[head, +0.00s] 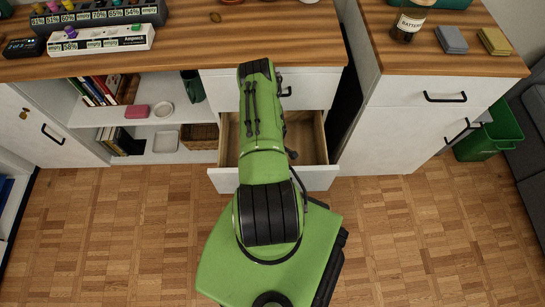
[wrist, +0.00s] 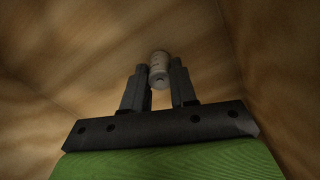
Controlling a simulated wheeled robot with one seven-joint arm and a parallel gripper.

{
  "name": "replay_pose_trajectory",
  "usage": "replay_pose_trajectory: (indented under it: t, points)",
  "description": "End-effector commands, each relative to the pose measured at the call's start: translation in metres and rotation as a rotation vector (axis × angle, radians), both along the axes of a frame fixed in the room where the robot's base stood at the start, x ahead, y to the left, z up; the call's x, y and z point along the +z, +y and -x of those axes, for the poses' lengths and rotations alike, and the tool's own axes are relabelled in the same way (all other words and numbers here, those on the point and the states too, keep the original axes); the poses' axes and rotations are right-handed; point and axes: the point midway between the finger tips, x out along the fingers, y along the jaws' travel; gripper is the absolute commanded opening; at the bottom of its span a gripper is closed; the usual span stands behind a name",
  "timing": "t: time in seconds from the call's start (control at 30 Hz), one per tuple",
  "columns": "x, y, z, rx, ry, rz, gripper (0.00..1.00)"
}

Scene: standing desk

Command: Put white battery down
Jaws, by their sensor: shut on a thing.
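The white battery (wrist: 159,64) is a small pale cylinder in the wrist view, held between the two dark fingertips of my gripper (wrist: 159,77). My gripper is shut on it. Wooden surfaces surround it, like the inside of a drawer. In the head view my green arm reaches over an open drawer (head: 312,137) below the desk top, and the gripper and battery are hidden there. I cannot tell whether the battery touches the drawer bottom.
Battery chargers (head: 110,39) stand on the desk top (head: 180,45) at the left. A jar labelled batteries (head: 408,22) and two small boxes (head: 451,39) stand on the right cabinet. Shelves with books (head: 97,91) lie left of the drawer. A green bin (head: 487,137) stands at the right.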

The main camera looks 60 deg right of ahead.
Motion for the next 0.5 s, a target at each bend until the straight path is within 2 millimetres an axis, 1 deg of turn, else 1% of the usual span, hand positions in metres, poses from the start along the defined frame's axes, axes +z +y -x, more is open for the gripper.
replay_pose_trajectory:
  t: [0.1,0.13,0.27,0.3,0.5]
  points:
    - [-0.0040,0.0000,0.0001,0.000,0.001,0.000,0.00]
    - [-0.0035,0.0001,0.0002,0.000,0.001,0.000,0.30]
    - [-0.0026,0.0001,0.0002,0.000,0.001,0.000,0.50]
    - [-0.0025,0.0001,0.0002,0.000,0.001,0.000,0.52]
    - [-0.0024,0.0001,0.0001,0.000,0.000,0.000,0.52]
